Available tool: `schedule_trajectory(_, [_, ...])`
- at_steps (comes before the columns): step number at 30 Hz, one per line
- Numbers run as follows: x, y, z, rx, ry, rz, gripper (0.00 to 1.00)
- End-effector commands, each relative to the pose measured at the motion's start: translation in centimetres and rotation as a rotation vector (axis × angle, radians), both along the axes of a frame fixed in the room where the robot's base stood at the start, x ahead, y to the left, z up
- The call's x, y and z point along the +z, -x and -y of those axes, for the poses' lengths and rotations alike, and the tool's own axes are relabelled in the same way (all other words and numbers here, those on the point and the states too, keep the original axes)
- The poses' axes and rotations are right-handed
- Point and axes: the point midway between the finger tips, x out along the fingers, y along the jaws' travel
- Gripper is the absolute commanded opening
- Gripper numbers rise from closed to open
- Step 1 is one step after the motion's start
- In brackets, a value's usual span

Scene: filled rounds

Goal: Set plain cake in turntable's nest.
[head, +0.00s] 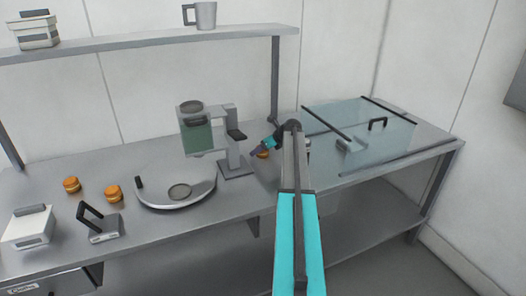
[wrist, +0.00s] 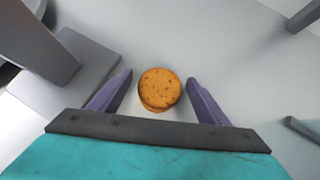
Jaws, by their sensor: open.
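A round golden-brown cake with a speckled top (wrist: 159,88) lies on the counter between my gripper's fingers (wrist: 159,80) in the wrist view. My gripper is open, with a gap on both sides of the cake. In the head view this cake (head: 263,154) is partly hidden by my gripper (head: 254,153); no filling shows on it. The turntable (head: 150,197) is a round grey plate with a dark knob on its left rim. Its nest (head: 179,191) is a small ring near the middle and looks empty. The turntable stands left of my gripper.
A dispenser with a green tank (head: 197,138) stands between the turntable and my gripper. Two banded cakes (head: 71,184) (head: 113,193) sit left of the turntable. A black-handled tool (head: 103,228) and white box (head: 30,227) are at front left. A glass-lidded case (head: 365,125) is right.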

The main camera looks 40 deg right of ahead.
Motion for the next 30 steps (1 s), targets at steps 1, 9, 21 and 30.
schedule_trajectory(1, [-0.03,-0.01,-0.01,0.0,0.0,0.0,0.7])
schedule_trajectory(9, [-0.01,0.0,-0.05,0.0,0.0,0.0,0.7])
schedule_trajectory(21, [0.0,-0.03,-0.08,0.001,-0.001,0.0,0.38])
schedule_trajectory(30, [0.07,-0.06,-0.09,0.001,0.0,0.001,0.38])
